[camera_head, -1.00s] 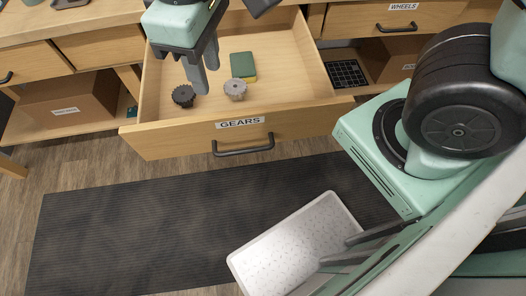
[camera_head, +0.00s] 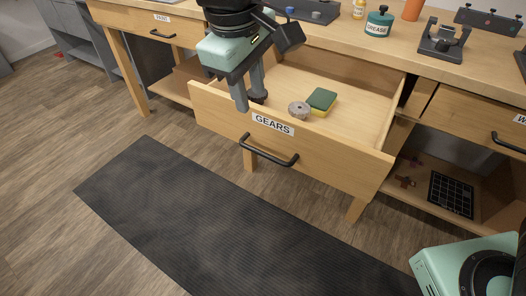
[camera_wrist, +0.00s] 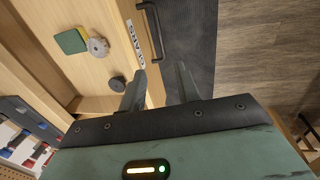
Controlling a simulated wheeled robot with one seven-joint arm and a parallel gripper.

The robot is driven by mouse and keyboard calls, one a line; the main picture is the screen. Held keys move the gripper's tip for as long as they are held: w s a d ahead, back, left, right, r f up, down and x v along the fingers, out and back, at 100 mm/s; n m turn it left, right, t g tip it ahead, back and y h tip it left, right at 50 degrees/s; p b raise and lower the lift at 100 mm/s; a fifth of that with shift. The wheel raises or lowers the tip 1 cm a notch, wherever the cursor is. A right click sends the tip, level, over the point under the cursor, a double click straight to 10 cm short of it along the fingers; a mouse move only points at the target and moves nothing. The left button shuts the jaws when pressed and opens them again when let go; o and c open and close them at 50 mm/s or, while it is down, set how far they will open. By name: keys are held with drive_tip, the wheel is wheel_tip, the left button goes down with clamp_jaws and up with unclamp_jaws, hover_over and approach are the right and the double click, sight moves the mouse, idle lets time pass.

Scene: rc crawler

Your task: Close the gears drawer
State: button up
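The gears drawer (camera_head: 290,144) is pulled out from the bench, with a "GEARS" label (camera_head: 273,124) and a black bar handle (camera_head: 268,151) on its front. My gripper (camera_head: 249,105) points down at the left part of the drawer's front panel. Its fingers are apart with nothing seen held; one shows outside the panel, the other on the drawer side. In the wrist view the fingers (camera_wrist: 160,70) are spread near the panel edge; contact cannot be told. A grey gear (camera_head: 299,110), a green-yellow sponge (camera_head: 321,101) and a dark gear (camera_wrist: 117,83) lie inside.
A dark mat (camera_head: 210,215) covers the floor before the drawer. The bench top holds a grease jar (camera_head: 379,22) and a black fixture (camera_head: 441,42). A lower shelf at right holds a black grid tray (camera_head: 450,194). My mint base part shows bottom right.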

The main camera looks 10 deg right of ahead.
sight(261, 151)
drive_tip(key=f, duration=0.5)
drive_tip(key=w+d+f+b, duration=0.1)
drive_tip(key=f, duration=0.4)
drive_tip(key=w+d+f+b, duration=0.1)
drive_tip(key=f, duration=0.4)
drive_tip(key=shift+w+f, duration=0.15)
drive_tip(key=shift+f, duration=0.15)
clamp_jaws()
